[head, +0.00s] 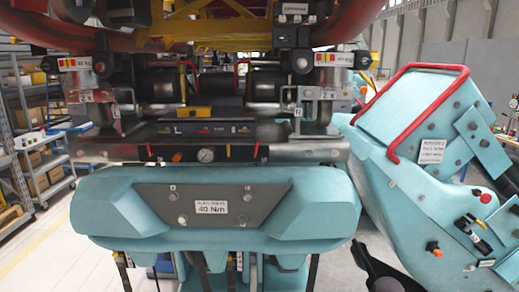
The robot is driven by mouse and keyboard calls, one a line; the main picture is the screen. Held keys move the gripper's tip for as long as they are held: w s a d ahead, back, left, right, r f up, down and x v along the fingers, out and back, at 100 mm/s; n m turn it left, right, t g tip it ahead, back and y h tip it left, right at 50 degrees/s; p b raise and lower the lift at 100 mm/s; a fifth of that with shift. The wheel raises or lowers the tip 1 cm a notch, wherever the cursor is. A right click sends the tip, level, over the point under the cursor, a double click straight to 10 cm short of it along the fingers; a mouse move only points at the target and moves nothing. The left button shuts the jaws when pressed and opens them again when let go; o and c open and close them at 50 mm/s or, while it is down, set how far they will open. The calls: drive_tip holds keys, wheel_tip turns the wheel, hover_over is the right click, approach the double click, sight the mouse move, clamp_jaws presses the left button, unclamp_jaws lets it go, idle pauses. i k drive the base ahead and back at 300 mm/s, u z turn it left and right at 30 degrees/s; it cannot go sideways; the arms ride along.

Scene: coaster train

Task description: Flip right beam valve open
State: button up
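A dark beam (190,153) runs across the middle of the head view, below the coaster train's chassis. It carries a round white-faced gauge (206,155) near its centre. To the right of the gauge a small red lever-like part (257,149) stands about upright near the right end; it may be the right beam valve, but it is too small to tell its setting. A similar red part (148,150) and an orange knob (177,157) sit left of the gauge.
A teal panel labelled 40 Nm (211,207) hangs in front, just below the beam. A large tilted teal body (430,150) with a red bar handle (401,118) fills the right side. A black part (376,268) juts up at lower right. Shelves (35,130) stand at left.

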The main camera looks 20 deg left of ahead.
sight(257, 144)
drive_tip(key=z, duration=0.15)
drive_tip(key=k, duration=1.15)
drive_tip(key=u, duration=1.1)
drive_tip(key=i, duration=1)
drive_tip(key=u, duration=0.05)
